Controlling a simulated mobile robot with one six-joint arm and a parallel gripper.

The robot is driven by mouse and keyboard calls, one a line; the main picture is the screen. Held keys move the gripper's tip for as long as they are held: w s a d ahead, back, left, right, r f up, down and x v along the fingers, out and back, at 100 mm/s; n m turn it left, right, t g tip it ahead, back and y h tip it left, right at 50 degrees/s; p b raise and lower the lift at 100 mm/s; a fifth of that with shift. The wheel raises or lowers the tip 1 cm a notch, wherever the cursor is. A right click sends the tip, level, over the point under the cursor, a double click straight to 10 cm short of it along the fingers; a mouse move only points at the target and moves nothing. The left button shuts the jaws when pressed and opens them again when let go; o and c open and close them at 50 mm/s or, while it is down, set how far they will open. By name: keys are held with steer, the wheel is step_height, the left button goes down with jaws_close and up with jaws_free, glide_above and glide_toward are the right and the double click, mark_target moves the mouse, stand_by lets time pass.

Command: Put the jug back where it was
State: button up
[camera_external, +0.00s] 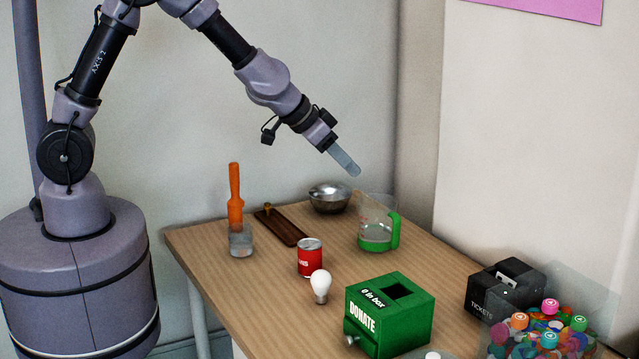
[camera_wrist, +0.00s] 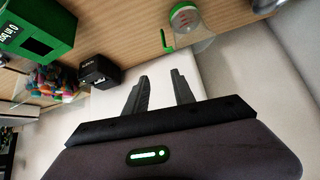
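The jug (camera_external: 377,228) is a clear measuring jug with a green handle and green base. It stands upright on the wooden table toward the back, in front of the steel bowl. It also shows in the wrist view (camera_wrist: 187,20) at the top. My gripper (camera_external: 357,172) is in the air above and to the left of the jug in the external view, apart from it. In the wrist view my gripper (camera_wrist: 161,80) has its two fingers spread with nothing between them.
The wooden table (camera_external: 260,270) also holds a steel bowl (camera_external: 330,198), a dark wooden board (camera_external: 280,227), a glass with an orange-handled tool (camera_external: 240,240), a red can (camera_external: 310,258), a light bulb (camera_external: 320,285), a green donate box (camera_external: 390,325), a black ticket dispenser (camera_external: 497,292) and a clear bin of colourful caps (camera_external: 540,340).

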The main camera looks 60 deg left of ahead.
steer(key=s+a+r+m, duration=0.1)
steer(key=s+a+r, duration=0.2)
steer(key=s+r, duration=0.45)
steer(key=s+a+r+y, duration=0.1)
steer(key=s+a, duration=0.3)
steer(key=s, duration=0.4)
steer(key=s+a+r+g+y, duration=0.1)
steer(key=s+a, duration=0.3)
steer(key=s, duration=0.5)
steer(key=s+a+r+m+g+y, duration=0.1)
steer(key=s+a+r, duration=0.2)
steer(key=s, duration=0.5)
steer(key=shift+s+a+y, duration=0.15)
steer(key=shift+a+y, duration=0.15)
steer(key=shift+a, duration=0.3)
steer(key=shift+o, duration=0.2)
